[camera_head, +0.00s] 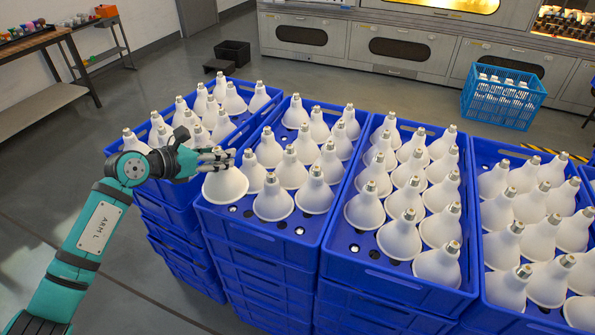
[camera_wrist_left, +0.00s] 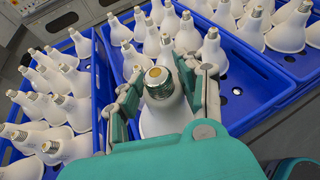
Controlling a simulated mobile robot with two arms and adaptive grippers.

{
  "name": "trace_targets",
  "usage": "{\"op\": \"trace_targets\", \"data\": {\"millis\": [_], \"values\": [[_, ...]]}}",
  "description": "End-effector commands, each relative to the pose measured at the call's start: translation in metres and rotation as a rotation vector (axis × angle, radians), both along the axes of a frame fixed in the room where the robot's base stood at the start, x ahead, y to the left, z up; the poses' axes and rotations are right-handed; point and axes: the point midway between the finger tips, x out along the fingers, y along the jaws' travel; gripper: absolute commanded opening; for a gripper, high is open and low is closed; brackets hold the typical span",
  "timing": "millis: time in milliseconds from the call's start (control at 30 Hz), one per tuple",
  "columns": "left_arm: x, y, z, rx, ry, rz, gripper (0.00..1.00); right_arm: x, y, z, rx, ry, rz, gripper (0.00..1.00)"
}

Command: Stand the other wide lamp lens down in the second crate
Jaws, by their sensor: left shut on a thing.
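My left gripper (camera_head: 217,160) is shut on a white wide lamp (camera_head: 226,184), around its neck just below the metal cap. The lamp is upright, lens down and cap up, at the front left corner of the second blue crate (camera_head: 268,238). In the left wrist view the held lamp (camera_wrist_left: 160,118) stands between the two fingers, its cap uppermost. Its lower rim is partly hidden, so I cannot tell whether it touches the crate floor. Several white lamps stand lens down in this crate, one (camera_head: 273,199) just right of the held lamp. My right gripper is not in view.
Full lamp crates stand close on both sides: the first crate (camera_head: 176,187) on the left, the third crate (camera_head: 400,285) on the right, and a fourth (camera_head: 510,322) beyond. Bare floor with holes shows along the second crate's front edge. A blue basket (camera_head: 503,104) stands behind.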

Motion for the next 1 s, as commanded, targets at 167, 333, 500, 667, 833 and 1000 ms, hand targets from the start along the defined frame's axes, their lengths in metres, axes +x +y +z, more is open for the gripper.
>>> {"op": "trace_targets", "data": {"millis": [167,333,500,667,833,1000], "values": [[0.026,0.004,0.011,0.007,-0.005,0.037,0.00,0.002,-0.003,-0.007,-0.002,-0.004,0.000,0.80],[0.029,0.004,-0.012,0.006,0.002,0.043,0.00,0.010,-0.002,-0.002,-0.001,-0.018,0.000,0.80],[0.029,0.004,-0.039,0.005,-0.003,0.043,0.00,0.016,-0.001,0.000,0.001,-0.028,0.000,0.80],[0.029,0.004,-0.054,0.007,-0.003,0.042,0.00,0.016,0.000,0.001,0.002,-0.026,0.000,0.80],[0.029,0.004,-0.079,0.007,-0.003,0.043,0.00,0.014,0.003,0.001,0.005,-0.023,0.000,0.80],[0.029,0.004,-0.085,0.008,-0.008,0.042,0.00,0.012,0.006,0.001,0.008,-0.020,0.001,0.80]]}}
